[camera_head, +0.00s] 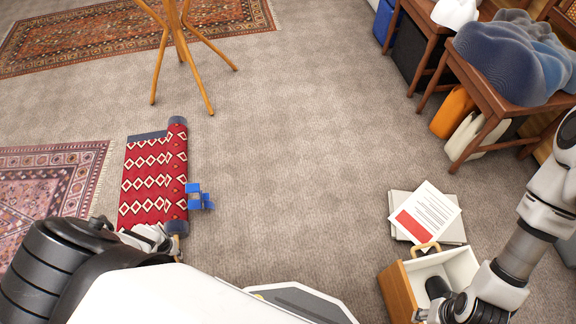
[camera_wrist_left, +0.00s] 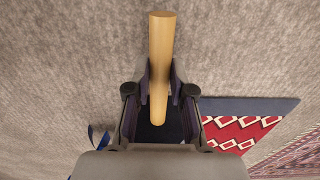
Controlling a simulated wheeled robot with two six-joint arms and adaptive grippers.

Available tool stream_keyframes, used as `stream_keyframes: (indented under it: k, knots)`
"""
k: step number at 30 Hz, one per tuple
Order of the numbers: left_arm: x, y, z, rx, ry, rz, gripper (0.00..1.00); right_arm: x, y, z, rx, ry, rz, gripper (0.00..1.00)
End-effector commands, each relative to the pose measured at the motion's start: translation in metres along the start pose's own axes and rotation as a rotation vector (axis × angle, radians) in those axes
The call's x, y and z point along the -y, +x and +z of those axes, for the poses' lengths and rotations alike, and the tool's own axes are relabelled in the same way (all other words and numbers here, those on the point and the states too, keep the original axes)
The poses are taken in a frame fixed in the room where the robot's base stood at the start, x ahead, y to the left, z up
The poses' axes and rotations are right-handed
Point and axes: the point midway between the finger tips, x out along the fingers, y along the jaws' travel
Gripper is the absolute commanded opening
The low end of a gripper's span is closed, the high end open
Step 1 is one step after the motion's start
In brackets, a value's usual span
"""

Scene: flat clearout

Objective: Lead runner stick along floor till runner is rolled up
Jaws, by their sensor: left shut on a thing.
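The red runner (camera_head: 144,184) with white diamonds and dark blue ends lies on the carpet. Its right side is a roll (camera_head: 178,165) along the stick, and a flat part lies to the left. The wooden stick (camera_wrist_left: 162,50) juts from the near end of the roll. My left gripper (camera_head: 168,243) is at that near end, shut on the stick; the wrist view shows the fingers (camera_wrist_left: 160,95) either side of it. My right gripper (camera_head: 436,312) is over an open wooden box at lower right; its fingers are too unclear to read.
Small blue pieces (camera_head: 198,197) sit against the roll's right side. A wooden stand (camera_head: 180,35) stands beyond the runner. A pink patterned rug (camera_head: 55,180) lies left. The wooden box (camera_head: 398,292) and papers (camera_head: 425,214) are at right. Bare carpet fills the middle.

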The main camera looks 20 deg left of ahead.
Motion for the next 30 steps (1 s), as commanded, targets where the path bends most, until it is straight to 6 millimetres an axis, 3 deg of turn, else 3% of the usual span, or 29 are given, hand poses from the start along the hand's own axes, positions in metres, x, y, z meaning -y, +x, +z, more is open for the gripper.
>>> stream_keyframes:
  k: [18,30]
  knots:
    - [0.058,0.002,0.002,0.004,-0.002,-0.002,0.00,0.000,0.019,0.000,0.000,0.000,0.000,0.40]
    - [0.061,0.001,0.002,0.005,0.000,0.000,0.00,0.000,0.020,0.000,0.000,0.000,0.000,0.40]
